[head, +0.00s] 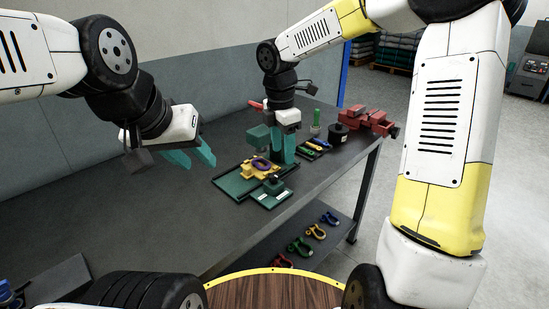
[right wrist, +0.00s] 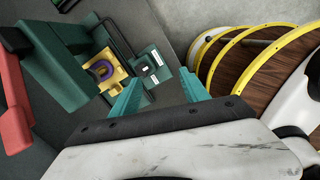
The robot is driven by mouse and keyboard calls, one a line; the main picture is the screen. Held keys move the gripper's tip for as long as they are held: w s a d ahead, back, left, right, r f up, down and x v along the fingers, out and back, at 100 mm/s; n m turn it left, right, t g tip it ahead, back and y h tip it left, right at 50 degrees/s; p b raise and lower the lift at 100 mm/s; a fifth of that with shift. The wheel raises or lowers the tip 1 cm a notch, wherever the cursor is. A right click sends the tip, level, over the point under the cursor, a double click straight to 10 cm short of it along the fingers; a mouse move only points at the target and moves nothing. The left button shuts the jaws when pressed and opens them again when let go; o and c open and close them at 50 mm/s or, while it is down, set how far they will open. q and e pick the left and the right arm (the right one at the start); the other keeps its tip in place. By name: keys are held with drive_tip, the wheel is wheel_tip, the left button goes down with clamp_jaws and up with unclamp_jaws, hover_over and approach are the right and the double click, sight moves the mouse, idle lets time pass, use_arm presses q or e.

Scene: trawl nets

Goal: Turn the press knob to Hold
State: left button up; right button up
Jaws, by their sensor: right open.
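The press (head: 259,137) is green with a red handle (head: 255,104) and stands on the bench. A yellow block with a purple ring (head: 262,164) sits on its base; the ring also shows in the right wrist view (right wrist: 102,70). In front is a green box with a dark knob (head: 272,184); the knob also shows in the right wrist view (right wrist: 142,66). Its white labels and setting are too small to read. My right gripper (head: 284,160) is open and points down beside the press, apart from the knob. My left gripper (head: 200,165) is open and empty, left of the press.
Behind the press lie a tray of coloured tools (head: 315,148), a black cylinder (head: 338,133), a green bottle (head: 316,122) and red clamp-like parts (head: 370,118). Coloured shackles (head: 300,246) lie on the lower shelf. The bench's left part (head: 150,215) is clear.

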sight(274, 175)
drive_tip(key=w+f+n, duration=0.1)
drive_tip(key=w+a+f+n, duration=0.1)
drive_tip(key=w, duration=0.1)
drive_tip(key=w+a+f+n, duration=0.1)
drive_tip(key=shift+w+a+f+n+g+y, duration=0.15)
drive_tip(key=shift+w+a+n+g+y, duration=0.05)
drive_tip(key=shift+n+g+y, duration=0.1)
wheel_tip(274, 175, down, 8)
drive_tip(key=shift+r, duration=0.25)
clamp_jaws()
